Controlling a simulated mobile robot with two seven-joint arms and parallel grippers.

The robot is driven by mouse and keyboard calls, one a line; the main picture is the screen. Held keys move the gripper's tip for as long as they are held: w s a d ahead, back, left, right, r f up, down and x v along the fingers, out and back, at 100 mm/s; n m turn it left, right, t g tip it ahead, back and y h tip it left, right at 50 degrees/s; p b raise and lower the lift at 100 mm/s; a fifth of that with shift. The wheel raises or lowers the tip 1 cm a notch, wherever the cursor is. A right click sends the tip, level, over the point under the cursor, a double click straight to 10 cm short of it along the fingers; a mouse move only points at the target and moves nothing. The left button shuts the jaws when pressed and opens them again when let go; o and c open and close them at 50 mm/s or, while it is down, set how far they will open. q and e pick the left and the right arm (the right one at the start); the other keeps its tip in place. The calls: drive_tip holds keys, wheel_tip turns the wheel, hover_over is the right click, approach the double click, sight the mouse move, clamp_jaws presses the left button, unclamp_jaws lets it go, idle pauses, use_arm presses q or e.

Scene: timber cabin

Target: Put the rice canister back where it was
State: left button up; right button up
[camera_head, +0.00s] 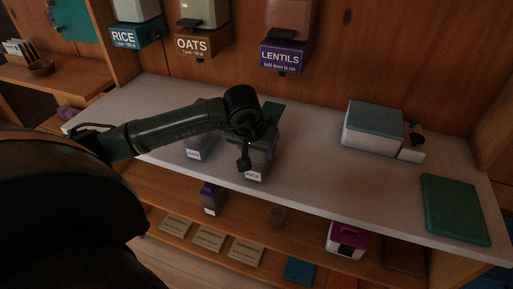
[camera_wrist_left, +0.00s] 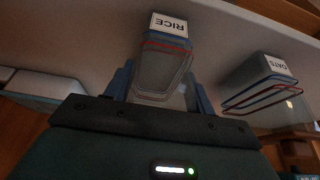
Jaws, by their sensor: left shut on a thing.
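The rice canister (camera_head: 254,175), a clear box with a white RICE label, is near the front edge of the pale counter (camera_head: 310,175). My left gripper (camera_head: 260,140) is over it and hides most of it in the head view. In the left wrist view the rice canister (camera_wrist_left: 163,70) sits between the two blue-grey fingers of my left gripper (camera_wrist_left: 160,92), which are shut on it. I cannot tell whether its base touches the counter. The oats canister (camera_head: 200,148) stands to its left; it also shows in the left wrist view (camera_wrist_left: 262,85). My right gripper is not in view.
Wall dispensers marked RICE (camera_head: 137,35), OATS (camera_head: 204,42) and LENTILS (camera_head: 284,55) hang above the counter. A white box with a teal lid (camera_head: 374,128) and a green board (camera_head: 454,209) are on the right. The lower shelf holds a dark canister (camera_head: 213,199) and a magenta-white box (camera_head: 346,240).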

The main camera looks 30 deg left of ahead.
use_arm(q)
drive_tip(key=shift+r, duration=0.1)
drive_tip(key=shift+f, duration=0.2)
drive_tip(key=o, duration=1.4)
drive_tip(key=shift+r, duration=0.15)
